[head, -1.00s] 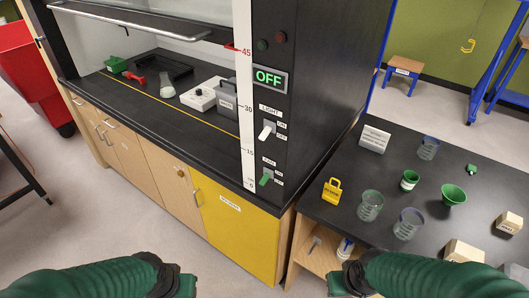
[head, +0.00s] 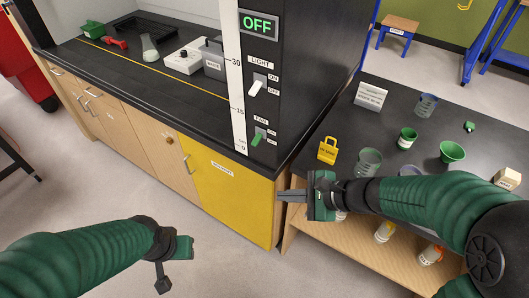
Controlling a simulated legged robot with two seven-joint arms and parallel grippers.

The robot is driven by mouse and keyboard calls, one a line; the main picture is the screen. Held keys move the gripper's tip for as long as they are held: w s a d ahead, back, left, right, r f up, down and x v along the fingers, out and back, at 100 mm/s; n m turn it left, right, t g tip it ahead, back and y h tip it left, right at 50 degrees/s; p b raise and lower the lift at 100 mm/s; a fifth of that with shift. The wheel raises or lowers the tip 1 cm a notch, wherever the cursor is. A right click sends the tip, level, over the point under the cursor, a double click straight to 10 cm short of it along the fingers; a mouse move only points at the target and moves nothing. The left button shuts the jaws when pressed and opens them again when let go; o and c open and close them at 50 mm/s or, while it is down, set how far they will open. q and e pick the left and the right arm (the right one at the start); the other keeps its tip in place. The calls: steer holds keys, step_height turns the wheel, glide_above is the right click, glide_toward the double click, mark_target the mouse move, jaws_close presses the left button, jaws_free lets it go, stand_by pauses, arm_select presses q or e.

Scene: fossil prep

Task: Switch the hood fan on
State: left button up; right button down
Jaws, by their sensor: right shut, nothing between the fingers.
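The fan switch (head: 257,138) is a green lever under a FAN label, low on the hood's black front post. Its lever tilts down and to the left, toward the lower marking. The display (head: 259,24) above reads OFF in green. My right gripper (head: 281,196) is shut and empty, below and slightly right of the fan switch, in front of the yellow cabinet's right edge and apart from the switch. My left gripper (head: 163,277) hangs over the floor at lower left, away from the hood; its finger opening does not show clearly.
A white light switch (head: 257,88) sits just above the fan switch. A vertical scale strip (head: 236,75) runs left of both. The black side table (head: 330,120) at right holds a yellow padlock-shaped item (head: 328,152), a sign (head: 370,96), glass beakers and green cups.

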mark_target(257, 139)
steer(key=w+d+r+m+t+y, duration=0.2)
steer(key=w+r+m+t, duration=0.35)
steer(key=w, duration=0.25)
steer(key=shift+n+g, duration=0.25)
steer(key=shift+g, duration=0.1)
steer(key=x, duration=0.9)
steer(key=shift+w+a+f, duration=0.15)
steer(key=shift+w, duration=0.05)
arm_select(q)
steer(key=shift+d+f, duration=0.1)
steer(key=shift+f, duration=0.5)
steer(key=shift+r, duration=0.1)
steer(key=shift+r, duration=0.4)
arm_select(e)
steer(key=shift+s, duration=0.1)
